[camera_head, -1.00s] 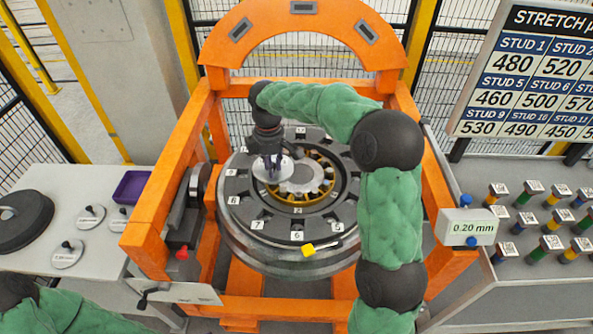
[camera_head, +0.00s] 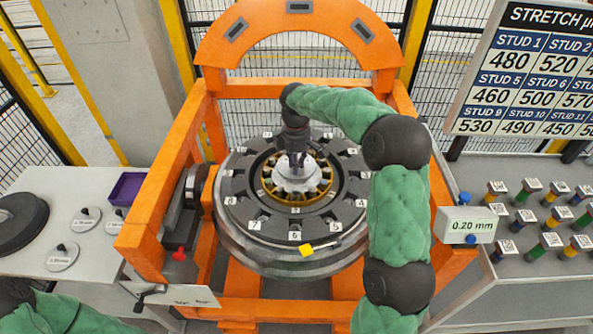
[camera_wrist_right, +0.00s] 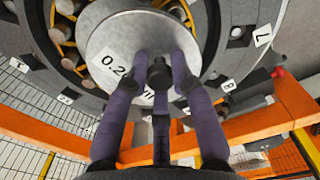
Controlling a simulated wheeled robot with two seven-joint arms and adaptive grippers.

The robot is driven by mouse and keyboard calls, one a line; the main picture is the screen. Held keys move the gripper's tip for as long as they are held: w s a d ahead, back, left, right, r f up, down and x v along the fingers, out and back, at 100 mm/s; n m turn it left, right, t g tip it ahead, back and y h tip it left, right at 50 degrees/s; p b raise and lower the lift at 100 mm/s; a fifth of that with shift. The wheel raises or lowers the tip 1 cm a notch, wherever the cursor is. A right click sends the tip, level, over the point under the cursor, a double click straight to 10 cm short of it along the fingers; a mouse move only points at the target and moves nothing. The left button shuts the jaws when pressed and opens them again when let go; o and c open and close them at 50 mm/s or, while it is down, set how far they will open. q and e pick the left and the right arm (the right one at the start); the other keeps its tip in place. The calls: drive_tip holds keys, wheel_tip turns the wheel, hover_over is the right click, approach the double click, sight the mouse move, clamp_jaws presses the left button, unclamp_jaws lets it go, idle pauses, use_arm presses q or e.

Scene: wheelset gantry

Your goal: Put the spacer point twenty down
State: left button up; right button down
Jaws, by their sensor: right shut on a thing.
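The spacer (camera_head: 299,182) is a pale round disc with a dark knob, seen over the middle of the numbered wheel assembly (camera_head: 240,237). In the right wrist view its label (camera_wrist_right: 112,60) starts "0.2"; the rest is hidden by my fingers. My right gripper (camera_head: 295,160) is shut on the knob from above; its fingers (camera_wrist_right: 160,75) stand around it in the wrist view. The disc lies over the toothed hub and yellow ring; I cannot tell whether it touches the hub. My left gripper is out of view.
An orange gantry frame (camera_head: 165,185) surrounds the wheel. Other knobbed discs (camera_head: 62,257) and a purple tray (camera_head: 127,188) are on the left table. A display (camera_head: 465,225) reads 0.20 mm. Several coloured studs stand at right.

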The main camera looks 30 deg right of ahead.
drive_tip(key=w+d+f, duration=0.1)
drive_tip(key=f, duration=0.1)
drive_tip(key=w+d+f, duration=0.1)
drive_tip(key=w, duration=0.1)
drive_tip(key=w+d+f, duration=0.1)
drive_tip(key=f, duration=0.1)
drive_tip(key=shift+w+f, duration=0.35)
drive_tip(key=shift+w, duration=0.05)
drive_tip(key=shift+w+f+b, duration=0.2)
drive_tip(key=shift+f+b, duration=0.1)
drive_tip(key=shift+f, duration=1.5)
drive_tip(key=shift+f+b, duration=0.2)
drive_tip(key=shift+b, duration=0.1)
drive_tip(key=c, duration=1.1)
unclamp_jaws()
drive_tip(key=shift+o, duration=0.2)
wheel_tip(320, 180, up, 12)
drive_tip(key=shift+r+p, duration=0.15)
drive_tip(key=shift+p, duration=0.85)
